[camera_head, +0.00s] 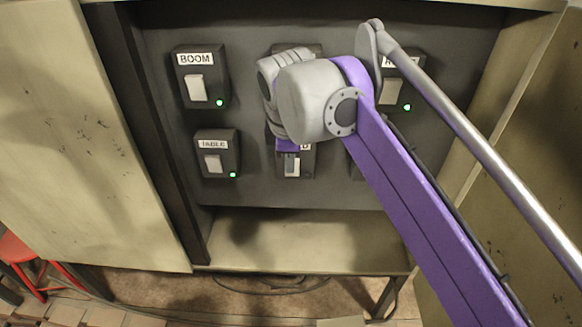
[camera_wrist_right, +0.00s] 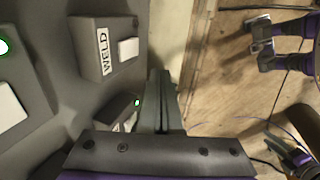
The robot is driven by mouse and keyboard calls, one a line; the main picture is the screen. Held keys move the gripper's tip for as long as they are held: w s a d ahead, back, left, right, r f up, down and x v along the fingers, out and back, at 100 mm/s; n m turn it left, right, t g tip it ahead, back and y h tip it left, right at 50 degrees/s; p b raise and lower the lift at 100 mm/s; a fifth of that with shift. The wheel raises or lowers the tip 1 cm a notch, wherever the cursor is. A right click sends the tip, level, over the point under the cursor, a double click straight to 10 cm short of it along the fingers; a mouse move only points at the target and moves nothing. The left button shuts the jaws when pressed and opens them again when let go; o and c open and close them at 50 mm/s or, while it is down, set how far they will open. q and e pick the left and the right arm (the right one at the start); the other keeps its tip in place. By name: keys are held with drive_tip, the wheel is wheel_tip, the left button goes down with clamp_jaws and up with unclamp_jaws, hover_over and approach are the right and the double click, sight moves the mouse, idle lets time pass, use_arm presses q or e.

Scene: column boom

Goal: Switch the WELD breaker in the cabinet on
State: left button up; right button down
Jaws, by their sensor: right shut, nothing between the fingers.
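The WELD breaker (camera_wrist_right: 103,52) shows in the wrist view as a dark box with a white label and a white switch (camera_wrist_right: 128,48); no lit lamp shows on it. In the head view it appears to be the lower middle breaker (camera_head: 306,164), its label mostly hidden, with only a final D readable. My right gripper (camera_wrist_right: 159,77) is shut and empty, its fingertips close beside the WELD breaker in the wrist view. In the head view my right wrist covers much of that area. I cannot tell whether the fingers touch anything.
The BOOM (camera_head: 187,77) and TABLE (camera_head: 209,154) breakers show green lamps, as does the partly hidden upper right breaker (camera_head: 405,85). Open doors flank the cabinet, left (camera_head: 80,130) and right (camera_head: 535,180). A red stool (camera_head: 18,250) stands at the lower left; cables lie below.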

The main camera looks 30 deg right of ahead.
drive_tip(key=w+d+f, duration=0.3)
drive_tip(key=w+f, duration=0.3)
drive_tip(key=f, duration=0.3)
drive_tip(key=shift+d+f, duration=0.15)
drive_tip(key=shift+d, duration=0.2)
drive_tip(key=shift+w+d+f, duration=0.15)
drive_tip(key=shift+w, duration=0.1)
drive_tip(key=shift+r+p, duration=0.65)
drive_tip(key=shift+r, duration=0.2)
